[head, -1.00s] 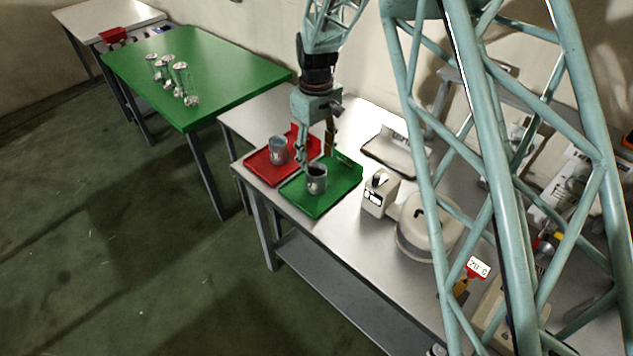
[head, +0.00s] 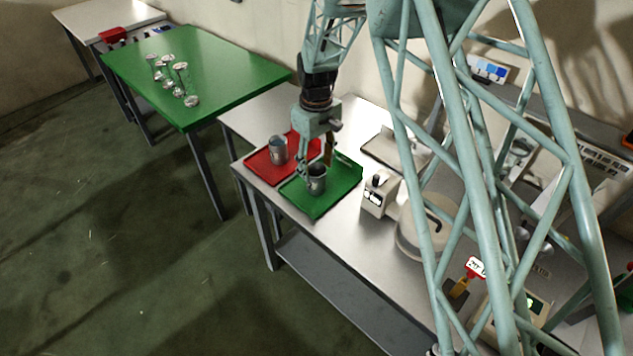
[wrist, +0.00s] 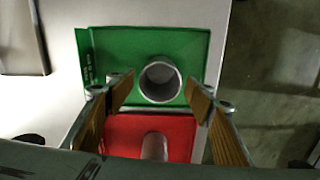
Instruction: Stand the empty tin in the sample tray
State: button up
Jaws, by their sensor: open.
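A grey tin (head: 316,181) stands upright on the green tray (head: 345,184). In the wrist view I look down into this tin (wrist: 160,82), and its inside looks empty. A second grey tin (head: 278,150) stands on the red tray (head: 262,166), directly beside the green one; it shows partly in the wrist view (wrist: 154,146). My gripper (head: 317,166) is open over the green tray, its fingers low at the tin's rim. In the wrist view the fingers (wrist: 160,92) are spread to the left and right of the tin, with gaps on both sides. The green tray's label (wrist: 87,72) is unreadable.
A beige device (head: 377,195) and a round lidded vessel (head: 421,228) stand right of the green tray. A pale tray (head: 389,150) lies behind. A green table (head: 225,72) with several glass vessels is at the left. The bench's front edge is close to the trays.

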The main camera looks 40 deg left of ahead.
jog(key=shift+f, duration=2.3)
jog(key=shift+c, duration=0.7)
jog(key=c, duration=0.9)
jog(key=shift+r, duration=0.15)
jog(key=shift+r, duration=1.7)
jog(key=s+d, duration=0.3)
jog(key=d, duration=0.1)
jog(key=s+d+r+b, duration=0.1)
jog(key=s+d, duration=0.6)
jog(key=d, duration=0.1)
jog(key=shift+s+r, duration=0.2)
jog(key=shift+s, duration=0.1)
